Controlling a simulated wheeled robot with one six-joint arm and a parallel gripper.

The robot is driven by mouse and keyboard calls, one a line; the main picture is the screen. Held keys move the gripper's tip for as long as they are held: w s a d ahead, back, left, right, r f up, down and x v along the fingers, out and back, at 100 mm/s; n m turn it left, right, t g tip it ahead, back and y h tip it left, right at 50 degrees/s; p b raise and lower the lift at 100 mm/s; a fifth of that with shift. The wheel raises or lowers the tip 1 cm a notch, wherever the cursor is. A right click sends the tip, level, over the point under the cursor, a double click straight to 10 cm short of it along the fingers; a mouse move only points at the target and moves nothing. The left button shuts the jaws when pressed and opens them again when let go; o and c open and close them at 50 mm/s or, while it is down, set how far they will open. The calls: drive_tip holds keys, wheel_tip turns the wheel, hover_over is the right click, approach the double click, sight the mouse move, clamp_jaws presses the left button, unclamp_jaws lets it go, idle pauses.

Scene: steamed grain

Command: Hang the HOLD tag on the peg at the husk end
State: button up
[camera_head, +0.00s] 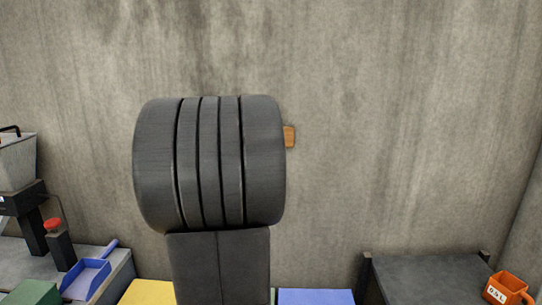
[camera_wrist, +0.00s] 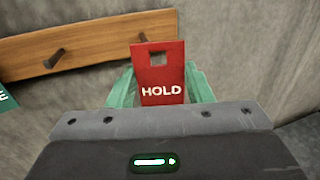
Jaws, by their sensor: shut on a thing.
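The red HOLD tag (camera_wrist: 163,75) stands upright in my gripper (camera_wrist: 160,88) in the wrist view, between its green fingers. The square hole near the tag's top edge is clear and no peg shows through it. A wooden peg board (camera_wrist: 95,42) runs along the wall behind it. One dark peg (camera_wrist: 143,38) shows just above the tag's top left corner; another peg (camera_wrist: 50,62) is farther left. The frames do not show which end is the husk end. In the head view my arm hides the gripper, tag and most of the board; only a board end (camera_head: 289,137) shows.
A green tag (camera_wrist: 6,97) with white lettering is cut off at the wrist view's left edge. In the head view, a blue dustpan (camera_head: 87,278) lies lower left, near a red button (camera_head: 53,224). An orange container (camera_head: 506,289) stands lower right. The wall right of the board is bare.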

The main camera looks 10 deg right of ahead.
drive_tip(key=w+a+p+x, duration=0.1)
drive_tip(key=a+p+x, duration=0.1)
drive_tip(key=x, duration=0.7)
drive_tip(key=shift+f, duration=0.45)
idle(0.3)
idle(0.4)
drive_tip(key=o, duration=1)
drive_tip(key=shift+r, duration=0.1)
